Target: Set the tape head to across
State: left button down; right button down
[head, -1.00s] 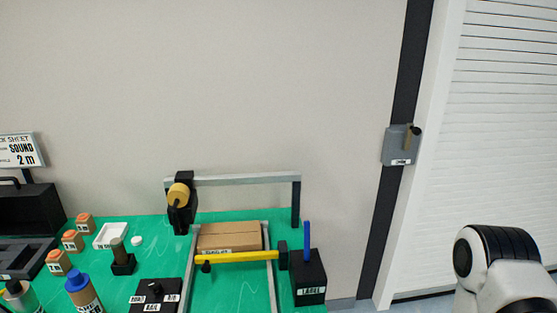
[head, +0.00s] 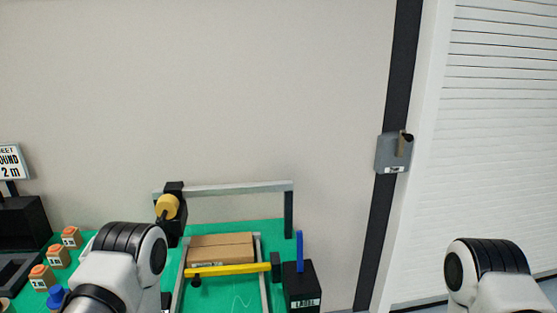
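The tape head (head: 173,212) is a black block with a tan tape roll (head: 167,206) on it, at the left end of a grey overhead bar (head: 235,188). Below and right of it, a cardboard box (head: 221,248) lies between the conveyor's rails, behind a yellow bar (head: 229,270). My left arm is in the lower left of the head view, in front of the bench and left of the conveyor. My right arm is at the lower right, in front of the shutter. Neither gripper's fingers show in the view.
A black box with a white label (head: 302,288) and an upright blue lever (head: 299,251) stand right of the conveyor. Several orange-topped blocks (head: 58,256) sit at the left of the green bench. A grey wall switch box (head: 393,154) is on the dark post.

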aim_at(172, 211)
jog(key=u, duration=0.9)
